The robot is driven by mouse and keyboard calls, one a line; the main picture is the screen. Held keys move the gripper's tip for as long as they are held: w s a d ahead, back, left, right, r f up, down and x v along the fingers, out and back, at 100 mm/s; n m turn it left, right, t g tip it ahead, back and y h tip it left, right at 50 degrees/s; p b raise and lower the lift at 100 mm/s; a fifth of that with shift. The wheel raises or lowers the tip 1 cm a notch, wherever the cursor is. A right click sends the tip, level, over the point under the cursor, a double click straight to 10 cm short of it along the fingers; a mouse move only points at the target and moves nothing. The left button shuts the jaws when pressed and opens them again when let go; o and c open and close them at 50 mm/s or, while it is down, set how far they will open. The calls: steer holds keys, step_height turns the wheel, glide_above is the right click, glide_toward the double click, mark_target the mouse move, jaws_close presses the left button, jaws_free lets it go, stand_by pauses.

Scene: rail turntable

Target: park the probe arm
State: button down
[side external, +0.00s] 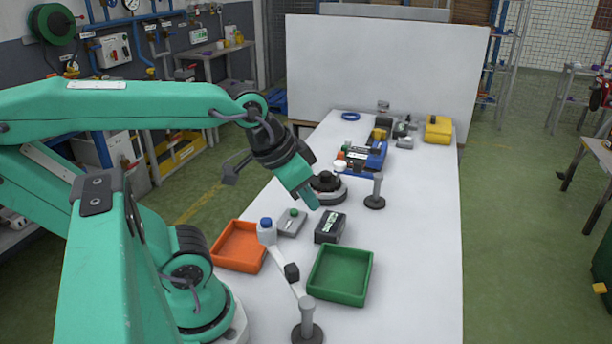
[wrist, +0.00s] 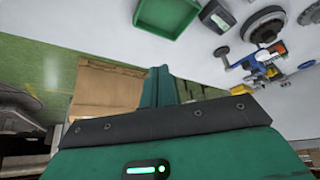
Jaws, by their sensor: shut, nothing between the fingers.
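The probe arm (side external: 282,258) is a thin white bar in the side external view. It runs from a grey post on a round base (side external: 307,325) at the front up to a blue-capped white end (side external: 266,229) beside the orange tray. A black block (side external: 291,271) sits partway along it. A second grey post (side external: 375,192) stands to the right of a dark round turntable (side external: 327,188). My gripper (side external: 311,201) is shut and empty, pointing down and right, in front of the turntable in the picture. Its green fingers (wrist: 162,88) also show in the wrist view.
An orange tray (side external: 218,257) and a green tray (side external: 342,301) flank the probe arm. A black box (side external: 330,228) and a grey block (side external: 290,222) lie between. Blue and yellow equipment (side external: 375,155) stands farther back. The table's right side is clear.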

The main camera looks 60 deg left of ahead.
steer(key=c, duration=2.1)
jaws_free()
steer(key=o, duration=0.7)
steer(key=shift+w+r, duration=0.15)
steer(key=shift+o, duration=0.8)
steer(key=shift+w+a+r, duration=0.1)
steer(key=shift+w, duration=0.05)
steer(key=w+a+r+m+g, duration=0.2)
steer(key=w+a, duration=0.3)
steer(key=w, duration=0.4)
steer(key=w+a+r+m+g, duration=0.1)
steer(key=w+a+r+m, duration=0.2)
steer(key=w+a, duration=0.45)
steer(key=w+a+f+m+g, duration=0.1)
steer(key=w+a+f, duration=0.2)
steer(key=w+a, duration=0.1)
steer(key=w+a+f+m, duration=0.1)
steer(key=w+a+f, duration=0.3)
steer(key=a, duration=0.2)
steer(key=w+a+f+m+g, duration=0.1)
steer(key=w+a+f, duration=0.2)
steer(key=w+a, duration=0.1)
steer(key=shift+w+a+f+m+g, duration=0.3)
steer(key=shift+a+f+m, duration=0.1)
steer(key=shift+a, duration=0.2)
steer(key=shift+a+f, duration=0.25)
steer(key=shift+a, duration=0.1)
